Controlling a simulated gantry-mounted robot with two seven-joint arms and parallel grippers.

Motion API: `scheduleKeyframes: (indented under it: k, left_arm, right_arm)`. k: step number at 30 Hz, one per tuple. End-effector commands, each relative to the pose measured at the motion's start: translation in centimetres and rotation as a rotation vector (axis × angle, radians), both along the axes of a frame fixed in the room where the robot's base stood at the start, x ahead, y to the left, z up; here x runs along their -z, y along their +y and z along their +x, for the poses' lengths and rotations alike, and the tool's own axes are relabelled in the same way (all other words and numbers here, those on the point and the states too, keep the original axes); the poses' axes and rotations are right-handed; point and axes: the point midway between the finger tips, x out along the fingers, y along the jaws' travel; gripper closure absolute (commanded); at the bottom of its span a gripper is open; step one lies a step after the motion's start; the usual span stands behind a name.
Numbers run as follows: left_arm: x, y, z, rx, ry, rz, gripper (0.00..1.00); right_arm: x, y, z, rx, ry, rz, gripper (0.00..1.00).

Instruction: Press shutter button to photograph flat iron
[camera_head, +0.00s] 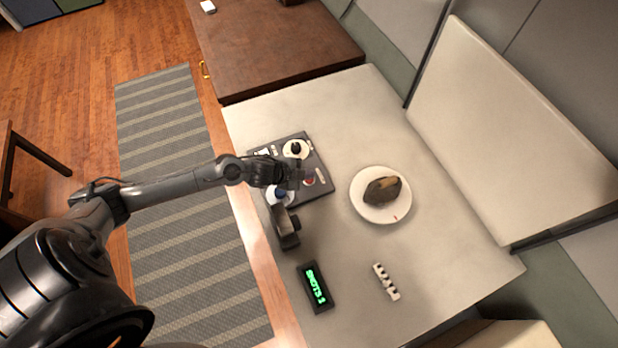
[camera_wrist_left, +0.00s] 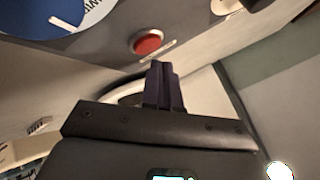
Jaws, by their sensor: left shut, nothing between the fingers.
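The panel's red shutter button (camera_head: 309,181) shows partly beside my left gripper (camera_head: 302,175), which is over the panel. In the left wrist view the red button (camera_wrist_left: 149,42) appears just beyond the shut, empty fingertips (camera_wrist_left: 161,68); contact cannot be confirmed. My right gripper is not in view.
The panel also bears a white dial with a black knob (camera_head: 296,148) and a blue knob (camera_head: 281,194). A dark device (camera_head: 285,228) stands below the arm. A black display (camera_head: 315,287) glows green, apparently "SHOTS 1". A small white notched piece (camera_head: 386,282) lies right of it.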

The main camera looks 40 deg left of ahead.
Motion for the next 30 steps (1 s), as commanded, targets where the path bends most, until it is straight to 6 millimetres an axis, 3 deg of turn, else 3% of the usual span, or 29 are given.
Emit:
scheduleKeyframes:
  k: [30]
  left_arm:
    - [0.82,-0.02,0.01,0.0,0.0,0.0,1.0]
  right_arm:
    - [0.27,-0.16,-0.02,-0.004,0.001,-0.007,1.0]
